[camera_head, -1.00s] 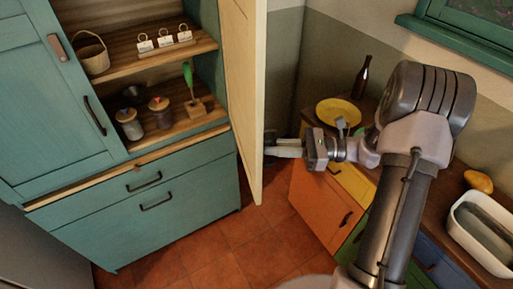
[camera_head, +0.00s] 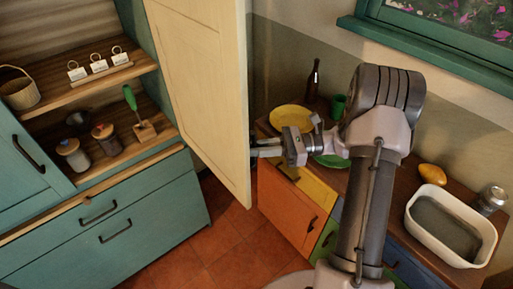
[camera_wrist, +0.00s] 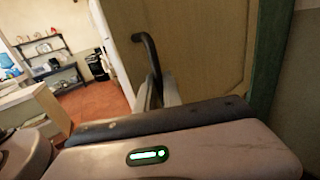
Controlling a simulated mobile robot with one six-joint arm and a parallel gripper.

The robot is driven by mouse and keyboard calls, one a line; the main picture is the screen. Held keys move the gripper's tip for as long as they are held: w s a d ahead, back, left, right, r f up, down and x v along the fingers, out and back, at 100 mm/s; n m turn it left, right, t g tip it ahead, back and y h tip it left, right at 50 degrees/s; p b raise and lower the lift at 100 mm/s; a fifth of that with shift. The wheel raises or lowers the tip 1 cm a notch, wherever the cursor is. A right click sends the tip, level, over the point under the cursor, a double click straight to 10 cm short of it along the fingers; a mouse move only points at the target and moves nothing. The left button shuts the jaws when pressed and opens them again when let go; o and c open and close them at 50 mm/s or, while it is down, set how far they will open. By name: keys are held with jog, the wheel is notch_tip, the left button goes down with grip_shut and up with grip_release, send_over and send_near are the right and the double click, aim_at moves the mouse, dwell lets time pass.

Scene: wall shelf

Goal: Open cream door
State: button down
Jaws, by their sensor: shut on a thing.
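The cream door (camera_head: 205,85) stands swung out from the teal cabinet, with the shelves behind it exposed. In the wrist view, the cream door (camera_wrist: 205,50) fills the upper middle, with a dark curved handle (camera_wrist: 151,60) on its face. My gripper (camera_head: 258,151) is at the door's outer face near its free edge, on the right side. In the wrist view, my gripper (camera_wrist: 158,95) is shut on the handle's lower part. In the head view the handle is mostly hidden by the gripper.
The open shelves hold a basket (camera_head: 19,88), jars (camera_head: 73,154) and a green-handled tool (camera_head: 130,98). A counter to the right carries a yellow plate (camera_head: 291,117), a bottle (camera_head: 313,80), a green cup (camera_head: 338,106) and a white basin (camera_head: 450,228). Red floor tiles show between cabinet and counter.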

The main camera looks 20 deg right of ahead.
jog(key=shift+w+r, duration=0.1)
jog(key=shift+r, duration=0.05)
jog(key=c, duration=1.5)
grip_release()
jog(key=shift+w+a, duration=0.1)
jog(key=shift+w, duration=0.05)
jog(key=p+v, duration=0.2)
jog(key=v, duration=1.5)
jog(key=shift+s+d+p, duration=0.2)
jog(key=shift+s+p, duration=0.05)
jog(key=shift+p, duration=0.1)
